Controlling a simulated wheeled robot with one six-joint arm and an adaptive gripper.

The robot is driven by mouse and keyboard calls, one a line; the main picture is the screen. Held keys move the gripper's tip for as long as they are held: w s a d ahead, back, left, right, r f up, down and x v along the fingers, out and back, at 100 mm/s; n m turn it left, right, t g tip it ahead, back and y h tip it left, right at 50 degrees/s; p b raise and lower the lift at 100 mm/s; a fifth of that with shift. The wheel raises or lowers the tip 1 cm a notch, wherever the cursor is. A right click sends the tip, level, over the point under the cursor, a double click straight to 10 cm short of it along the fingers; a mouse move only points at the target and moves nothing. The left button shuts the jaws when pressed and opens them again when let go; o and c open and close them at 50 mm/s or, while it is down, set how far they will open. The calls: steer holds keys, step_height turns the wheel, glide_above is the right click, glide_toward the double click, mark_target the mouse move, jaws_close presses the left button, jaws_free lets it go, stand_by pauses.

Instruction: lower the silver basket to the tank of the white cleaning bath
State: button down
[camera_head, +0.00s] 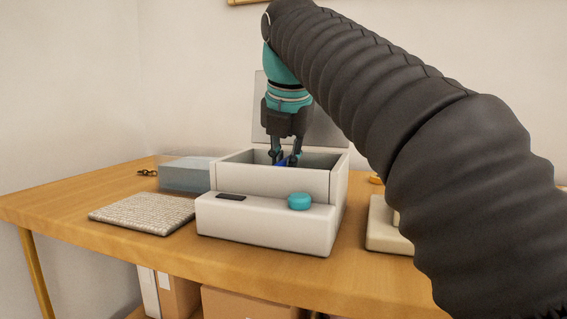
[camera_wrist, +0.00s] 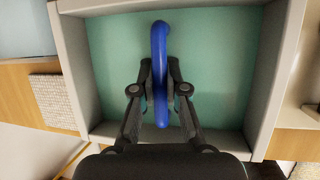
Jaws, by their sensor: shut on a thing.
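The white cleaning bath (camera_head: 265,228) stands on the table with its grey lid raised behind the open tank. My gripper (camera_head: 285,155) points down into the tank opening, its fingertips near the rim level. It is shut on a blue curved handle (camera_wrist: 159,45), which shows only as a blue bit in the head view (camera_head: 282,162). In the wrist view the handle runs between both fingers, over the teal floor or liquid of the tank (camera_wrist: 220,60). No silver basket body can be made out; the front wall hides the inside in the head view.
A woven grey mat (camera_head: 143,213) lies left of the bath. A clear blue-grey container (camera_head: 185,174) and a small dark chain-like item (camera_head: 147,173) are behind it. A cream object (camera_head: 385,230) stands at the right, partly behind my arm. The bath's front has a teal knob (camera_head: 299,201).

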steer(key=shift+f, duration=0.15)
steer(key=c, duration=1.1)
jaws_free()
steer(key=v, duration=0.7)
steer(key=shift+r, duration=0.25)
steer(key=shift+s, duration=0.15)
